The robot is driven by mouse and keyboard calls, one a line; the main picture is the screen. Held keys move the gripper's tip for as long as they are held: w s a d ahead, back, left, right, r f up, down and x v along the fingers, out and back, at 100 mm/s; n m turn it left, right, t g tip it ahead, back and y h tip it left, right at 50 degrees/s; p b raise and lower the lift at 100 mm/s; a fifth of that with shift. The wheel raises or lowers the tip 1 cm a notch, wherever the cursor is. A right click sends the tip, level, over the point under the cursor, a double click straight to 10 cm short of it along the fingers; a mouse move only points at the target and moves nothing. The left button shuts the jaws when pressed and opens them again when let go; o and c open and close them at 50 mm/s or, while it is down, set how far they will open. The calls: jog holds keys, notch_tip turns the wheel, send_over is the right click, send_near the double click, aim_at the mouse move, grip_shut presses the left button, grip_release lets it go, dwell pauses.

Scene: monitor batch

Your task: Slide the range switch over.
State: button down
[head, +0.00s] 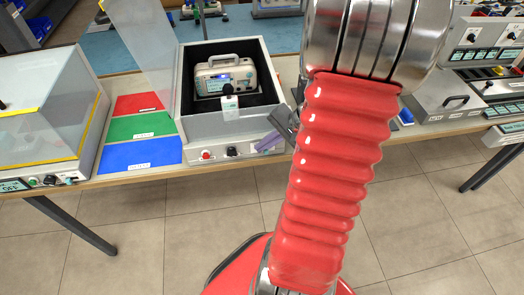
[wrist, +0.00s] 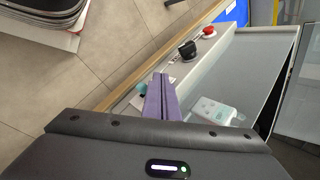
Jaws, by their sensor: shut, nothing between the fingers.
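My gripper (head: 268,142) has purple fingers that are shut and empty, at the right part of the front panel of a grey open-topped box (head: 205,126). In the wrist view the closed fingers (wrist: 161,82) lie over the panel. A small teal part (wrist: 142,88) with a white label shows just left of the fingers. It may be the range switch, but I cannot tell for sure, nor whether the fingers touch it. A black knob (wrist: 187,48) and a red button (wrist: 208,31) sit farther along the same panel; the button also shows in the head view (head: 207,155).
A grey device with a handle (head: 224,77) stands inside the box, with a small white unit (head: 229,103) in front. Red, green and blue mats (head: 139,128) lie to the left, beside a clear-covered case (head: 40,115). More equipment stands at the right.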

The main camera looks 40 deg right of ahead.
jog(key=shift+s+a+r, duration=0.1)
jog(key=shift+s+r, duration=0.05)
jog(key=shift+r, duration=2.65)
jog(key=s+a+n+g+h, duration=0.1)
jog(key=s+a+n+g, duration=0.1)
jog(key=s+a+g, duration=0.15)
jog(key=a+r+n+t+h, duration=0.1)
jog(key=a+r+n, duration=0.5)
jog(key=a, duration=0.4)
jog(key=a+r+n+t+h, duration=0.1)
jog(key=a+r+n+h, duration=0.1)
jog(key=a+r+n, duration=0.4)
jog(key=a+r, duration=0.1)
jog(key=a, duration=0.4)
jog(key=shift+s+r+n, duration=0.3)
jog(key=shift+r+n, duration=0.05)
jog(key=shift+n, duration=0.05)
jog(key=shift+d+t, duration=0.1)
jog(key=shift+t, duration=0.15)
